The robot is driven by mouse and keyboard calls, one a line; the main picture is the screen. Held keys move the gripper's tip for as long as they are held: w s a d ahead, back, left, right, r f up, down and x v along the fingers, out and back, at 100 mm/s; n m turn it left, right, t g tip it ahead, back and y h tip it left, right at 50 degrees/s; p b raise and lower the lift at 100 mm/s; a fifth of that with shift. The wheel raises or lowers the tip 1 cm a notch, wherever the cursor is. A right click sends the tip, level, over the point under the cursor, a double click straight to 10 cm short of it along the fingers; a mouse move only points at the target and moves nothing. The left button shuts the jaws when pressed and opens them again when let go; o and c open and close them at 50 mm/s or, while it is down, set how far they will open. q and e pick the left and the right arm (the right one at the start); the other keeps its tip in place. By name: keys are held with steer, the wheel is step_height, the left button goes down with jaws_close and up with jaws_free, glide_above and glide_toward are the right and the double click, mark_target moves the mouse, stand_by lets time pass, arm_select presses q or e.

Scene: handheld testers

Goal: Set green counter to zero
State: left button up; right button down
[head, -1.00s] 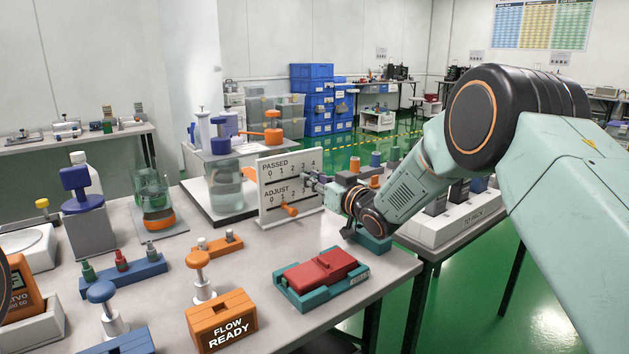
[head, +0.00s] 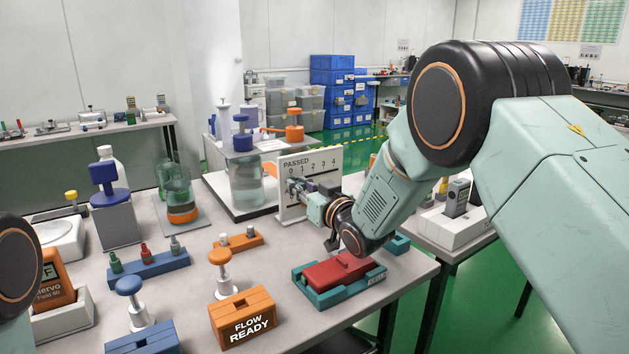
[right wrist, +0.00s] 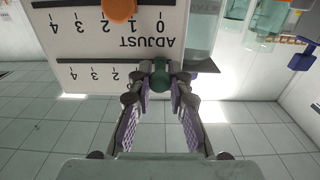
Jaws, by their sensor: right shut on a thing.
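The white scale board (head: 325,160) stands upright at the back of the bench, with a row marked PASSED, 0 to 4. In the right wrist view the board (right wrist: 185,12) appears upside down and also shows an ADJUST row. The green counter (right wrist: 160,76) is on the PASSED row, at its 0 end, and covers where the 0 would be. My right gripper (right wrist: 161,84) is shut on the green counter; in the head view my right gripper (head: 296,187) hides the counter. My left gripper is out of view.
A red block in a teal tray (head: 340,275) lies below my right arm. An orange FLOW READY box (head: 242,318) stands at the front. A glass cylinder (head: 247,185) is left of the board. Bare bench lies between the board and the small racks.

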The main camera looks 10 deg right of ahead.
mark_target(300, 184)
steer(key=shift+a, duration=0.15)
steer(key=c, duration=1.3)
jaws_free()
steer(key=shift+a, duration=0.15)
steer(key=shift+o, duration=0.4)
steer(key=shift+r, duration=0.1)
step_height(300, 184, up, 10)
steer(key=shift+f, duration=0.1)
